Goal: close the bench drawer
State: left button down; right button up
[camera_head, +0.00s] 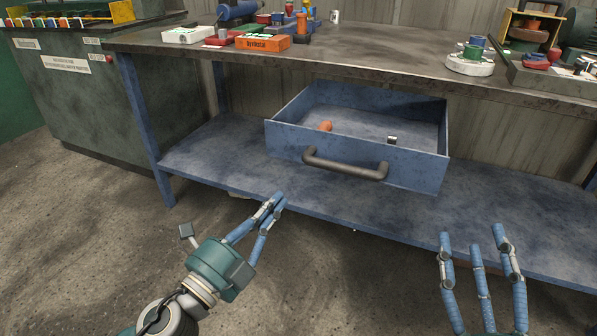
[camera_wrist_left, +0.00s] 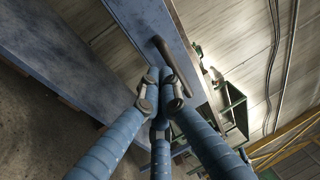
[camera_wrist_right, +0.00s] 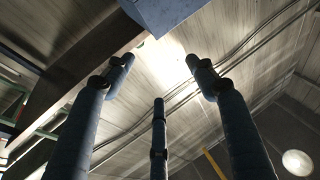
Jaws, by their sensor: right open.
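The blue bench drawer (camera_head: 400,165) is pulled out under the workbench. Its dark bar handle (camera_head: 345,166) is on the front panel and also shows in the left wrist view (camera_wrist_left: 162,48). An orange piece (camera_head: 326,126) and a small metallic cylinder (camera_head: 392,139) lie inside the drawer. My left gripper (camera_head: 272,202) is below and left of the handle, apart from it. Its fingers are together with nothing visible between them. My right gripper (camera_head: 473,238) is open and empty, to the right and in front of the drawer. A blue corner, apparently the drawer's (camera_wrist_right: 165,12), shows in the right wrist view.
The bench top (camera_head: 370,62) carries an orange box (camera_head: 263,43), several tools and parts. A blue lower shelf (camera_head: 215,160) runs below the drawer. A green cabinet (camera_head: 75,110) stands at left. The floor in front is clear.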

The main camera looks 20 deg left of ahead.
pick_arm(q)
jog(key=p+x, duration=0.1)
jog(key=x, duration=0.8)
pick_arm(e)
notch_tip(320, 180, down, 8)
jog(key=g+h, duration=0.1)
jog(key=g, duration=0.2)
jog(key=shift+w+d+g, duration=0.35)
jog(key=shift+d+g, duration=0.05)
